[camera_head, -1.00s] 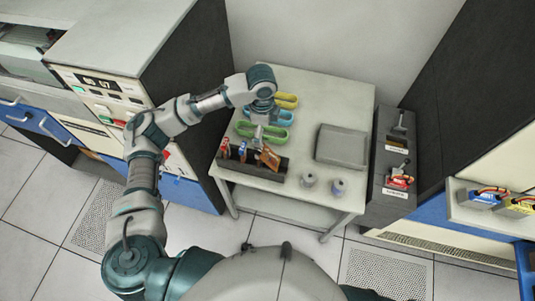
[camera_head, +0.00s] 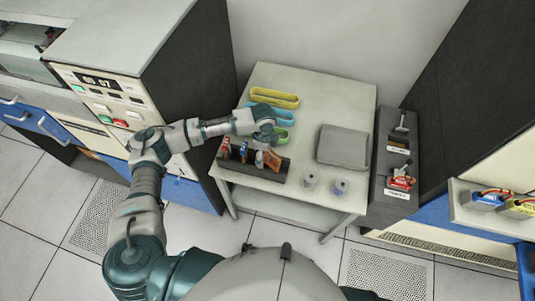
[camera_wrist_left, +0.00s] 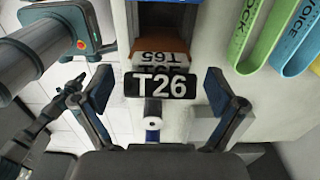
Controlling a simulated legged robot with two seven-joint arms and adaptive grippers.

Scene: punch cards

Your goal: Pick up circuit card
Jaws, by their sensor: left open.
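Several upright cards stand in a dark rack (camera_head: 252,174) at the table's front left. They include an orange-brown card (camera_head: 274,159) at its right end and a blue card (camera_head: 244,150). I cannot tell which one is the circuit card. My left gripper (camera_head: 262,148) is over the rack, its fingers small and partly hidden by the wrist. In the left wrist view the left gripper (camera_wrist_left: 158,92) is open, with a black T26 label (camera_wrist_left: 160,85) between its fingertips, not visibly touched. A T65 label (camera_wrist_left: 160,60) lies behind it. The right gripper is not in view.
A grey flat box (camera_head: 343,147) and two small spools (camera_head: 340,188) are to the right. A tall cabinet (camera_head: 190,80) stands close on the left.

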